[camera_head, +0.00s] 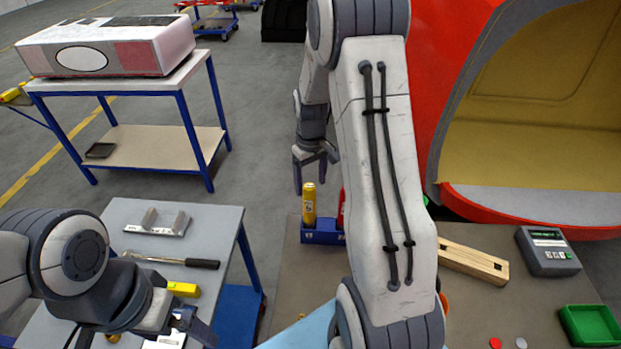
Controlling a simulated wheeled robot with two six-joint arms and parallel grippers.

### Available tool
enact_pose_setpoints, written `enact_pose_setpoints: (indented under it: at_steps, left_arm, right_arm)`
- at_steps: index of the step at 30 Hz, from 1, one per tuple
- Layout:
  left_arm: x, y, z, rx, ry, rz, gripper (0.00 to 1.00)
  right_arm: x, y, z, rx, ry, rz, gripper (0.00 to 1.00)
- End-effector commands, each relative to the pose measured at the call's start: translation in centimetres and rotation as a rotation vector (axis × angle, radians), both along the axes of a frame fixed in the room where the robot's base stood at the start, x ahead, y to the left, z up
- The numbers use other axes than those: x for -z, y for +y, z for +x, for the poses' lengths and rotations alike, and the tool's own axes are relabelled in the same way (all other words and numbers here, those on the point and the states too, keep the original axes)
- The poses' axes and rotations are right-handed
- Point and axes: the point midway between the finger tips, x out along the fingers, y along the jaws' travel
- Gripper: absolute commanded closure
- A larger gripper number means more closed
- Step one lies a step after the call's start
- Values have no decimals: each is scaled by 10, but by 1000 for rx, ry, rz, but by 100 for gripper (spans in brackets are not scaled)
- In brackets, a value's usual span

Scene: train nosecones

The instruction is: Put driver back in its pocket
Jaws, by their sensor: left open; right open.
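A blue holder block (318,236) stands on the brown bench top (290,270) at the centre. A yellow upright tool (309,204), apparently a driver, stands in its left part. A red item (341,208) stands beside it, mostly hidden behind my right arm. My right gripper (315,168) is open and empty, a little above and behind the yellow tool in the picture, apart from it. My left gripper (182,325) is low over the grey side table (222,240), near a yellow block (183,289). Its fingers are partly hidden by its wrist.
On the bench's right are a wooden block (473,262), a grey device (548,252) and a green tray (590,326). A red nosecone (440,80) rises behind. My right arm hides the bench's middle.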

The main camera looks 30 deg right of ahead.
Motion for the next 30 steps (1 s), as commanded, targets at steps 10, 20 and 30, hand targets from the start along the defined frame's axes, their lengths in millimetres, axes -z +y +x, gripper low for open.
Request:
enact_pose_setpoints:
  at_steps: [10,20,30]
  left_arm:
    - [11,0,0,-2,0,0,0]
    - [10,0,0,-2,0,0,0]
    - [10,0,0,-2,0,0,0]
  right_arm:
    - [-32,0,0,0,0,0,24]
    - [-71,120,-28,-177,-22,14,24]
    - [-106,265,-190,-523,-32,70,24]
